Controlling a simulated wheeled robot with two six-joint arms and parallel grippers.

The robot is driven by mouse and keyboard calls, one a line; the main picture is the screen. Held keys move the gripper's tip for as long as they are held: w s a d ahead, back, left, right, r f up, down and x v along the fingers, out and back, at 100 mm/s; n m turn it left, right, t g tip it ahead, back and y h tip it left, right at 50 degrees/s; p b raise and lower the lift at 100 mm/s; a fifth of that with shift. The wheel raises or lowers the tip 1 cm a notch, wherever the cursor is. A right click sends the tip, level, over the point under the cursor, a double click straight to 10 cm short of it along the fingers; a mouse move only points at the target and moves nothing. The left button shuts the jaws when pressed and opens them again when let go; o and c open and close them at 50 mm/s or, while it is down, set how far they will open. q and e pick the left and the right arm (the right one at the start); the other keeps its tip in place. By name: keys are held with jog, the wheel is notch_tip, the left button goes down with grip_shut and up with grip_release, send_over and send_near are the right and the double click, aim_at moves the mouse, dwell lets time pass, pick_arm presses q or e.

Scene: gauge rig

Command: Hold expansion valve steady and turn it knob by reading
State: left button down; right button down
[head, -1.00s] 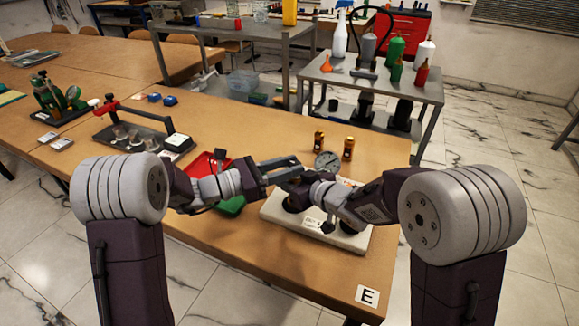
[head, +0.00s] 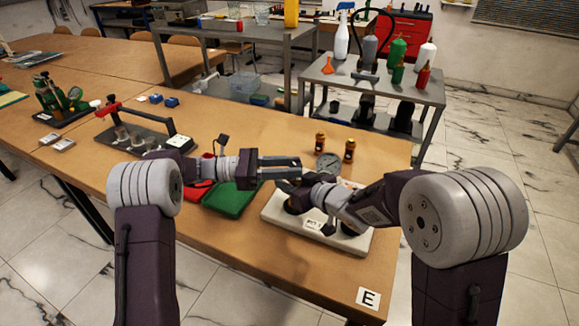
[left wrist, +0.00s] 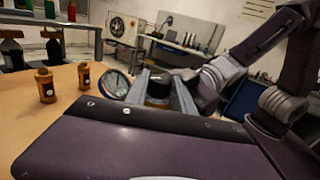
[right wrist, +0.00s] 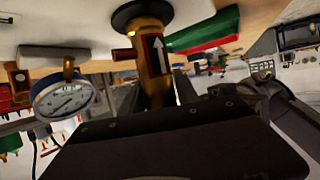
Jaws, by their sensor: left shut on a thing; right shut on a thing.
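The expansion valve is a brass body (right wrist: 157,60) with a white arrow on a dark label, in the right wrist view. My right gripper (right wrist: 152,88) is shut around this body. The dark knob (left wrist: 158,88) with a brass part sits between the fingers of my left gripper (left wrist: 160,97), which is shut on it. In the head view my left gripper (head: 292,167) is just above my right gripper (head: 292,189), and they hide most of the valve. A round gauge (right wrist: 65,99) with a white dial stands beside the valve; its exact reading is too small to tell.
The valve and gauge stand on a pale base plate (head: 272,213) near the table edge. Two small amber bottles (head: 320,141) (head: 349,151) stand behind. A green tray (head: 232,200) and a red tray (head: 200,192) lie left of the plate. The table front by the E label is clear.

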jog(key=shift+f, duration=0.1)
pick_arm(q)
jog(key=c, duration=1.3)
grip_release()
jog(key=shift+c, duration=0.2)
jog(key=a, duration=1.2)
jog(key=shift+s, duration=0.4)
jog(key=shift+f, duration=0.1)
pick_arm(e)
jog(key=c, duration=0.8)
grip_release()
jog(key=shift+c, duration=0.2)
